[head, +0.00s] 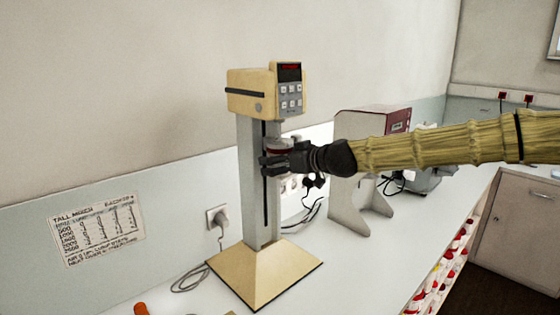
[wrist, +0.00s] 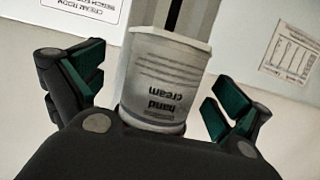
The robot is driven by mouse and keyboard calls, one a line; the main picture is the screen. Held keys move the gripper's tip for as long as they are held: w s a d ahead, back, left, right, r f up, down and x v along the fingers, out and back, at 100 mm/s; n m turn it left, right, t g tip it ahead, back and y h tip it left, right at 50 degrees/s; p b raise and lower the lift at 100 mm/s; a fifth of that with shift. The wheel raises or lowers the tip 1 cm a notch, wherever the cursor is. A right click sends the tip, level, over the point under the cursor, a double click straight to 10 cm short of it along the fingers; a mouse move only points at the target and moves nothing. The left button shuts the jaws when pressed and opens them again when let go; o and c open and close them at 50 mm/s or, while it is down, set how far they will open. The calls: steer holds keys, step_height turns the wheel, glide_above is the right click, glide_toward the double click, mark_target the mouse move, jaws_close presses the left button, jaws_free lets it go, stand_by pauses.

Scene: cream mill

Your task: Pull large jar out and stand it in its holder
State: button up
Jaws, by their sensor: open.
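A pale grey jar (wrist: 155,80) printed "hand cream" stands between the fingers in the wrist view, its print upside down there. My gripper (wrist: 155,95) is open around it, with a finger on each side and gaps showing between pads and jar. In the head view my gripper (head: 272,163) is at the front of the column of the cream-coloured mill (head: 258,205) and hides most of what is there. A pale and red part (head: 281,144) shows just above the gripper; I cannot tell whether it belongs to the jar. I cannot make out a jar holder.
A grey machine with a red panel (head: 375,122) stands behind my arm. Cables lie on the white bench (head: 185,290) beside the mill's wide base. An orange object (head: 141,308) lies at the front left. Several red-and-white items (head: 445,262) fill shelving below the bench's right edge.

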steer(key=c, duration=1.5)
steer(key=shift+c, duration=0.2)
steer(key=shift+f, duration=0.15)
step_height(320, 180, down, 9)
steer(key=b, duration=0.8)
stand_by(0.6)
steer(key=shift+s+d, duration=0.1)
steer(key=s+d+b, duration=0.1)
steer(key=s+d, duration=0.5)
steer(key=s, duration=0.1)
steer(key=shift+d+b, duration=0.4)
stand_by(1.7)
stand_by(0.4)
